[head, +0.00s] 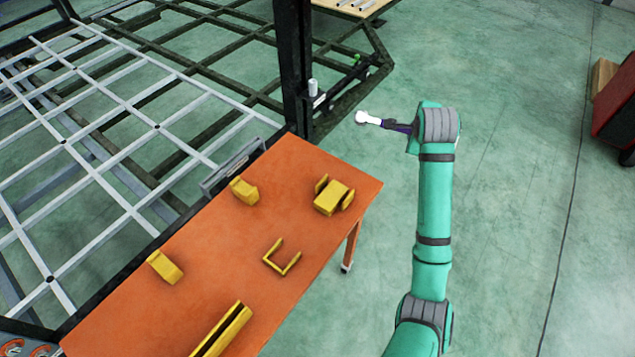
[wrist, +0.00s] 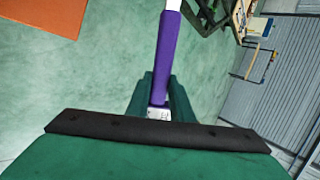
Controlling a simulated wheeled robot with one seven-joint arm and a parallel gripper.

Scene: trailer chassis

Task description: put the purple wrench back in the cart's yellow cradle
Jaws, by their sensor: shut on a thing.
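My gripper (head: 397,127) is shut on the purple wrench, out over bare floor to the right of the cart's far end. In the head view the wrench's whitish head (head: 367,118) sticks out to the left, with little purple showing. In the wrist view the purple handle (wrist: 168,50) runs up from between the teal fingers (wrist: 160,92), and its top end is cut off by the picture edge. The orange cart (head: 215,235) carries several yellow holders; I cannot tell which one is the wrench's cradle. The wrench is apart from all of them.
Holders include a U-shaped bracket (head: 284,262), a block with side cheeks (head: 331,198), two small blocks (head: 244,190) (head: 165,266) and a long channel (head: 222,332). A dark post (head: 293,65) and trailer frame stand behind the cart. Floor at right is clear up to a red cabinet (head: 617,115).

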